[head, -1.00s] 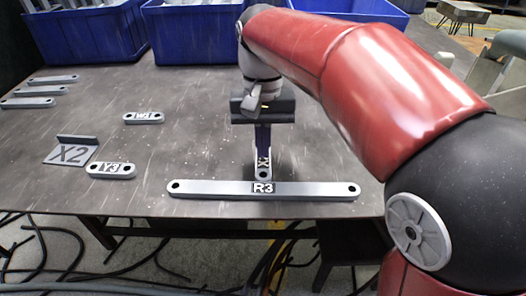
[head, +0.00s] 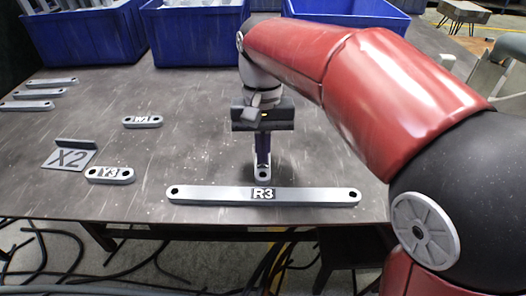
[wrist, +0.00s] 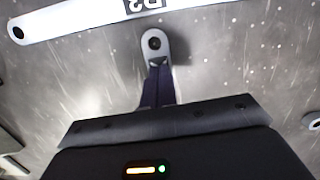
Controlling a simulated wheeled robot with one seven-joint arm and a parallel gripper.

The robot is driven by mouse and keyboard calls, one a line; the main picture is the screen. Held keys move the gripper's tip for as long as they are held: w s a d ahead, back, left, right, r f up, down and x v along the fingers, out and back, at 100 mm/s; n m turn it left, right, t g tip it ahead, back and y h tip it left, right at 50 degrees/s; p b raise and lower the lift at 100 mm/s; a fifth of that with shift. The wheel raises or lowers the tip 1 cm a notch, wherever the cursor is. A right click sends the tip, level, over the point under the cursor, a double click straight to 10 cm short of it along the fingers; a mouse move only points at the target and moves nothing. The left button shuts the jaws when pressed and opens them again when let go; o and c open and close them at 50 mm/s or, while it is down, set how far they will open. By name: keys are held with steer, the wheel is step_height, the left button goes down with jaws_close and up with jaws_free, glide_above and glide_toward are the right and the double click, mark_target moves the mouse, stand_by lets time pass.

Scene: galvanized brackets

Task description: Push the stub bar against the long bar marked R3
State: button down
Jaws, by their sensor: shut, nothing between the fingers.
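The long grey bar marked R3 (head: 215,194) lies left to right near the front table edge, a hole at each end. It also shows at the top of the wrist view (wrist: 88,20). The stub bar (head: 262,176) lies behind its middle, end-on to it; its rounded holed end (wrist: 154,45) shows in the wrist view with a narrow strip of bare table between it and the long bar. My gripper (head: 262,158) is shut and empty, pointing down at the stub bar. The fingers (wrist: 158,68) hide the rest of the stub bar and its label.
Several plain bars (head: 40,94) lie far left. Blue bins (head: 200,38) stand at the back. The table between is clear.

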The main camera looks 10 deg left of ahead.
steer(key=shift+w+r+p, duration=0.1)
steer(key=shift+r+p, duration=0.25)
steer(key=shift+p, duration=0.6)
steer(key=shift+d, duration=0.1)
